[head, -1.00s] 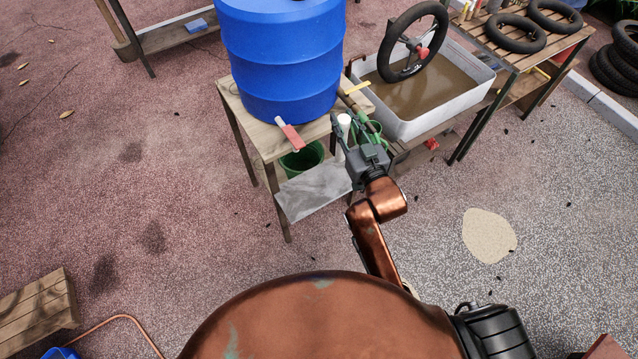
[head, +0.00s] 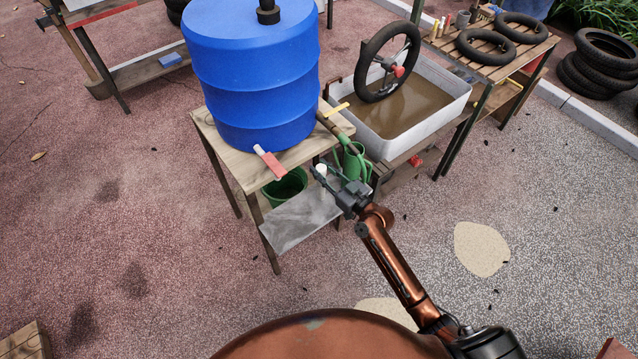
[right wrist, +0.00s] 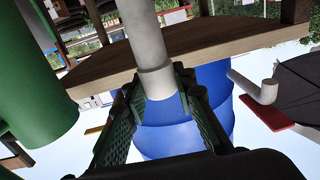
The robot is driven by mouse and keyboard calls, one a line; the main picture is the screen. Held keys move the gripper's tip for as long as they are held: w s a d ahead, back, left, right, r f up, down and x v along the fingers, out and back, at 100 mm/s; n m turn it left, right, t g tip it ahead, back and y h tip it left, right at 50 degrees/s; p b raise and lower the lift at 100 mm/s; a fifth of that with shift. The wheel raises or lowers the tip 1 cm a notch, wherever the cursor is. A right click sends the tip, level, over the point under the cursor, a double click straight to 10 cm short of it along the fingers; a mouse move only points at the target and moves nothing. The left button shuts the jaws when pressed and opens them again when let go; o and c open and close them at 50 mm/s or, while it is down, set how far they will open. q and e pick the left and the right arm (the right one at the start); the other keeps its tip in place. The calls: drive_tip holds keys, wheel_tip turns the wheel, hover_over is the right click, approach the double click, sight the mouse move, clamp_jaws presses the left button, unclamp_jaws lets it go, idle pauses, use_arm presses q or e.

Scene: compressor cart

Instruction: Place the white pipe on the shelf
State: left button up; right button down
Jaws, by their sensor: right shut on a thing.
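The white pipe (head: 321,170) is held in my right gripper (head: 327,177), at the front right corner of the wooden stand under the blue barrel. In the right wrist view the pipe (right wrist: 150,45) is a pale tube with a wider collar, clamped between the two green padded fingers (right wrist: 158,108). In the head view mostly its end shows. A grey lower shelf (head: 295,222) lies under the stand's top, left of and below the gripper. A green bucket (head: 275,192) stands at its back. My left gripper is not in view.
The blue barrel (head: 255,85) stands on the wooden stand top (head: 228,165), with a red-and-white part (head: 270,162) at its front edge. A green watering can (head: 354,163) is close beyond my gripper. A white tub (head: 405,145) of brown water stands right. Ground in front is clear.

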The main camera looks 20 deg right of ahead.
drive_tip(key=shift+f, duration=0.7)
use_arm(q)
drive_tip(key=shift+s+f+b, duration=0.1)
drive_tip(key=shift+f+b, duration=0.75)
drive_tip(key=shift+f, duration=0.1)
use_arm(e)
wheel_tip(320, 180, down, 3)
drive_tip(key=shift+f, duration=0.1)
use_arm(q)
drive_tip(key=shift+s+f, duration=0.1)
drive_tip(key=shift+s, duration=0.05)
use_arm(e)
drive_tip(key=c, duration=1.6)
unclamp_jaws()
drive_tip(key=shift+f, duration=0.1)
